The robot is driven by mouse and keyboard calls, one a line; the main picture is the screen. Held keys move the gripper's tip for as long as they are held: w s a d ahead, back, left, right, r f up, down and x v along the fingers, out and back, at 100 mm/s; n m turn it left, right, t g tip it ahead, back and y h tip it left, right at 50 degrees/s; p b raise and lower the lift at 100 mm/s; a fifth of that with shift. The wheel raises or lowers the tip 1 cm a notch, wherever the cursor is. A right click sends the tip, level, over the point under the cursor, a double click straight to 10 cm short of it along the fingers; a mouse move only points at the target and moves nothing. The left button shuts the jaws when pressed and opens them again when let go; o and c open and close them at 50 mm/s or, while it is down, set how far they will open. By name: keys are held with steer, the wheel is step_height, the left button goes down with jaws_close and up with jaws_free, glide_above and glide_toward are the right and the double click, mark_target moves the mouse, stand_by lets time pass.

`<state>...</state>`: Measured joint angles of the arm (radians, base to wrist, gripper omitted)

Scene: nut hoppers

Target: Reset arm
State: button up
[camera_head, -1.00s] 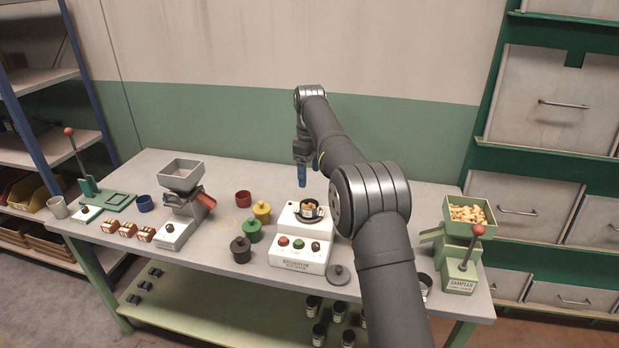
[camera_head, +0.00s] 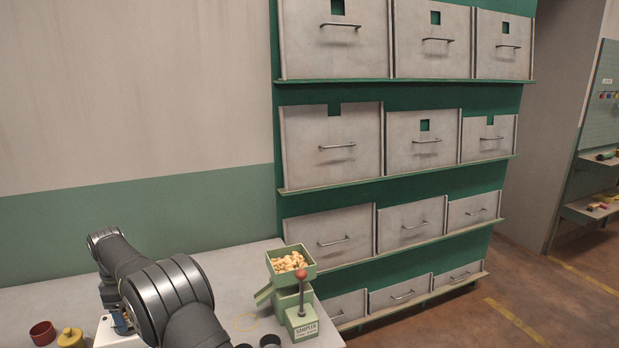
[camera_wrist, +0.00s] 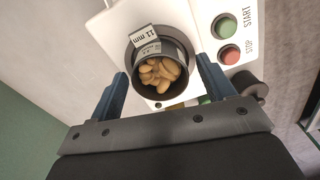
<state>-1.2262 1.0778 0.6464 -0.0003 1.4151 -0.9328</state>
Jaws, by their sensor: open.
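My gripper (camera_wrist: 163,88) shows in the wrist view with its two blue fingers apart. A dark round cup (camera_wrist: 160,86) full of nuts (camera_wrist: 158,73), labelled "11 mm", lies between and beyond the fingers; I cannot tell whether they touch it. The cup sits on a white machine (camera_wrist: 112,28) with a green START button (camera_wrist: 226,27) and a red STOP button (camera_wrist: 229,54). In the head view my arm reaches in at the lower left, and the fingers are mostly hidden behind it.
A green sampler (camera_head: 299,318) with a nut-filled hopper and red-knobbed lever stands at the table's right end. A wall of grey drawers (camera_head: 333,145) rises behind it. A red cup (camera_head: 42,333) and a yellow lidded pot (camera_head: 71,338) stand left of my arm. Open floor (camera_head: 560,300) lies to the right.

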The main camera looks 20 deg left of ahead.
steer(key=shift+r, duration=1.85)
